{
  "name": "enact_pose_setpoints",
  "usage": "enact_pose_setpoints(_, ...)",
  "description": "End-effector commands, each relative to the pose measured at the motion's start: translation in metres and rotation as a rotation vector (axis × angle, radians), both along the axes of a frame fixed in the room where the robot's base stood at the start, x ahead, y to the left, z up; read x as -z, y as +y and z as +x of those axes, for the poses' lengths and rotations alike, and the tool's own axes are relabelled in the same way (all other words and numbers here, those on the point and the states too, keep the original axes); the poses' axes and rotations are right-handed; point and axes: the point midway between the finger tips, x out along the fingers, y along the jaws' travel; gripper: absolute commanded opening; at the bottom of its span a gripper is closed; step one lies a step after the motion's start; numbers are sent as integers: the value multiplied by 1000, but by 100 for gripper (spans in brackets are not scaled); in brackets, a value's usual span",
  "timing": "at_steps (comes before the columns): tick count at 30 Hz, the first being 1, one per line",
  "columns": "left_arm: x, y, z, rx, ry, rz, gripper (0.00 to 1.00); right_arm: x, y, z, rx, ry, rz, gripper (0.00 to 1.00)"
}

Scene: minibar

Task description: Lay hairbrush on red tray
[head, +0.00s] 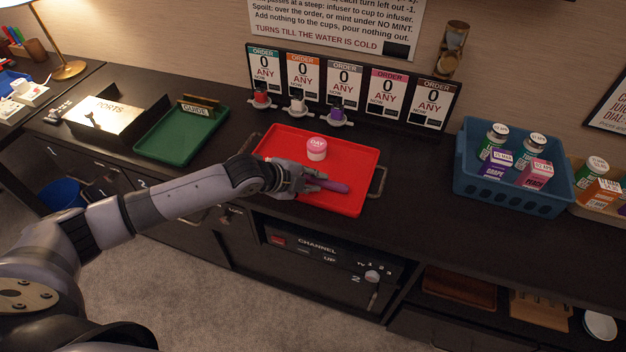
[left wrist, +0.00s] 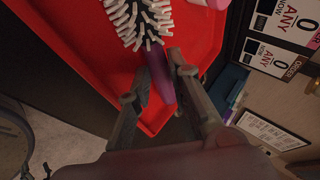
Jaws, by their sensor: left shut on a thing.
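The red tray (head: 350,150) lies on the dark counter, with metal handles at its sides. My left gripper (head: 302,181) is over the front part of the tray and is shut on the purple hairbrush (head: 332,185). In the left wrist view the gripper (left wrist: 158,75) has the purple handle between its fingers, and the white bristles of the hairbrush (left wrist: 140,20) show beyond, over the red tray (left wrist: 75,30). I cannot tell whether the hairbrush touches the tray. My right gripper is not in view.
A pink-lidded jar (head: 316,150) stands on the tray behind the hairbrush. A green tray (head: 180,135) lies to the left. A blue basket (head: 510,195) with bottles and boxes stands to the right. Order cards (head: 345,85) line the back.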

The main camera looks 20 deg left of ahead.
Motion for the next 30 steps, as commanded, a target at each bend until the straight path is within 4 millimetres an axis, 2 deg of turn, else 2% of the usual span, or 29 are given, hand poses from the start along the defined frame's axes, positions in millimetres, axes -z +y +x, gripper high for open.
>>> enact_pose_setpoints(7,0,0,0,-1,0,1,0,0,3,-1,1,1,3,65)
enact_pose_setpoints(8,1,0,0,-1,0,1,20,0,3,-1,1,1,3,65)
enact_pose_setpoints(11,1,0,0,-1,0,1,27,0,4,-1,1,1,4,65)
enact_pose_setpoints(23,-4,4,-3,-1,0,1,27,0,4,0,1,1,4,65)
enact_pose_setpoints(30,-33,24,-31,-1,0,4,27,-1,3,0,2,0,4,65)
